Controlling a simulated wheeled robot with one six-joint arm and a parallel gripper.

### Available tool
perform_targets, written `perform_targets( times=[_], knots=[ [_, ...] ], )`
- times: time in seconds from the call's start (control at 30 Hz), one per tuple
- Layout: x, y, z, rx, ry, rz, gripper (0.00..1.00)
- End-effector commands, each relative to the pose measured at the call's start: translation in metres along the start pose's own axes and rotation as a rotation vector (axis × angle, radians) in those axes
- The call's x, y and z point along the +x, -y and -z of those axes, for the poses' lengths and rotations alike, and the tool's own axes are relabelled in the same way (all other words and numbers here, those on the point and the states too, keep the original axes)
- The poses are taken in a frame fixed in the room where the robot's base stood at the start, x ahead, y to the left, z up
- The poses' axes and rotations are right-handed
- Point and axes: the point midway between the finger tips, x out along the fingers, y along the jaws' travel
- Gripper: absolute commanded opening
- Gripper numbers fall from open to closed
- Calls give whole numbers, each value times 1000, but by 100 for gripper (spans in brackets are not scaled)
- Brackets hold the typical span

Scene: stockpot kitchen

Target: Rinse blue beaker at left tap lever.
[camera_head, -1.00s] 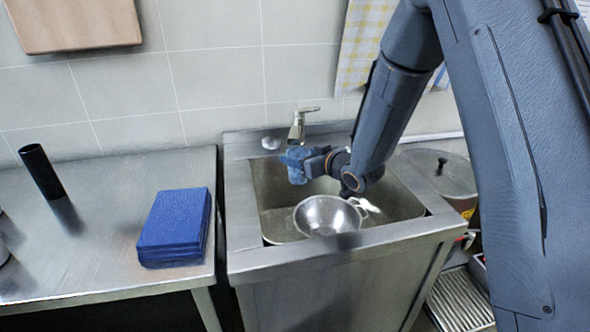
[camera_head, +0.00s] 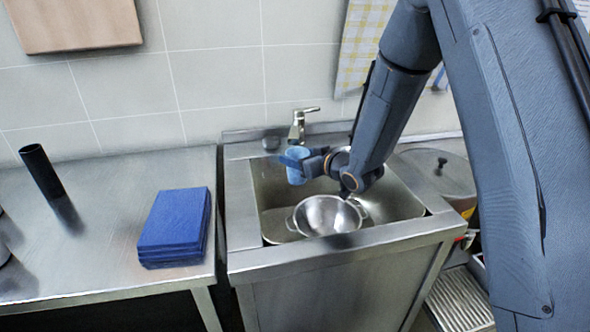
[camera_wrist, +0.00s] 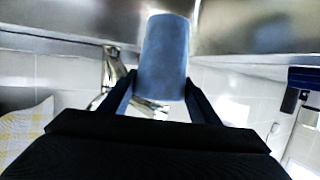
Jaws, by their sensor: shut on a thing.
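The blue beaker (camera_head: 296,166) is held over the sink at its back, just below and in front of the tap. My gripper (camera_head: 303,162) is shut on it, and the beaker looks about upright in the head view. In the wrist view the beaker (camera_wrist: 165,58) sits between the two fingers of my gripper (camera_wrist: 160,95). The tap (camera_head: 297,127) has a lever on top that points right. It shows behind the beaker in the wrist view (camera_wrist: 112,70). I cannot tell whether water runs or what is inside the beaker.
A metal colander (camera_head: 327,216) stands in the sink (camera_head: 270,185). Blue folded cloths (camera_head: 176,228) and a dark cylinder (camera_head: 42,171) are on the left counter (camera_head: 105,225). A lidded pot (camera_head: 440,172) stands right of the sink. The tiled wall (camera_head: 215,80) is close behind the tap.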

Motion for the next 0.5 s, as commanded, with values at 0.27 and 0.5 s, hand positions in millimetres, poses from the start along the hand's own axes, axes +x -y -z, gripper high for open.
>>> perform_targets(
  times=[0.27, 0.5],
  knots=[
    [0, -3, 0, -1, 0, 1, 34],
    [-11, -3, -3, -1, 1, 1, 34]
  ],
)
